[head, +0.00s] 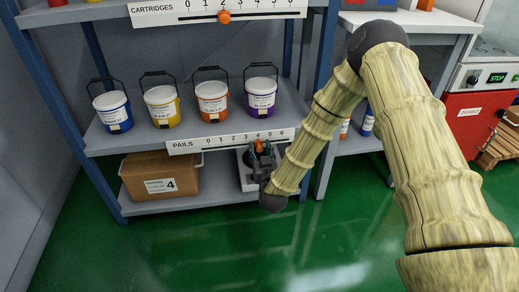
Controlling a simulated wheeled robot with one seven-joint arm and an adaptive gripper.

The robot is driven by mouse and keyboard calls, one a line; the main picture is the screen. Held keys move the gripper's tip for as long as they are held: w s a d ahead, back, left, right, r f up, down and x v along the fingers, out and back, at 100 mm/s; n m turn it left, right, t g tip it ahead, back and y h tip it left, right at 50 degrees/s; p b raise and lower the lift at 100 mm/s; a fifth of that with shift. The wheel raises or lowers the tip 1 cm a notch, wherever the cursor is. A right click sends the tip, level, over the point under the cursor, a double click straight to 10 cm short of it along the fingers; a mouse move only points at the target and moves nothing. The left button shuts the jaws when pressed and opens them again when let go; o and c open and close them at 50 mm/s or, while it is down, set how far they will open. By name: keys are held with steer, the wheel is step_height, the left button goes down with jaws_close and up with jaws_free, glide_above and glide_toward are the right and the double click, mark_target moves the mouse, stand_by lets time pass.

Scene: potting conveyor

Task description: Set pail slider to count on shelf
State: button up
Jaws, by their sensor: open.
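The pails slider scale (190,148) is a white numbered strip marked PAILS on the front edge of the middle shelf. Its orange slider knob (259,146) shows at about the mark 4, partly hidden by my gripper. My gripper (260,151) is open, with its dark fingers at the knob; I cannot tell whether they touch it. On the shelf above stand a blue pail (113,110), a yellow pail (162,106), an orange pail (212,101) and a purple pail (261,96), all upright in a row with handles raised.
Above is a cartridges scale (160,10) with its own orange knob (224,17). A cardboard box (160,176) and a grey-white bin (246,176), partly behind my gripper, sit on the lower shelf. A blue shelf post (322,60) stands right of the scale. Green floor (190,250) is clear in front.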

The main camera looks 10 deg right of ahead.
steer(key=s, duration=1.1)
steer(key=shift+a, duration=0.2)
steer(key=s+f+n+g+y+p, duration=0.1)
steer(key=s+f+g+y, duration=0.1)
steer(key=s+f+g, duration=1.25)
steer(key=s+d+f+m+g+h, duration=0.1)
steer(key=s+d+f+g, duration=0.3)
steer(key=s, duration=0.8)
steer(key=s+d+f+t, duration=0.15)
steer(key=s+f, duration=0.35)
steer(key=s, duration=0.8)
step_height(320, 180, up, 38)
steer(key=g+p, duration=0.1)
steer(key=p, duration=3.8)
steer(key=shift+d+f, duration=0.15)
steer(key=shift+d, duration=0.2)
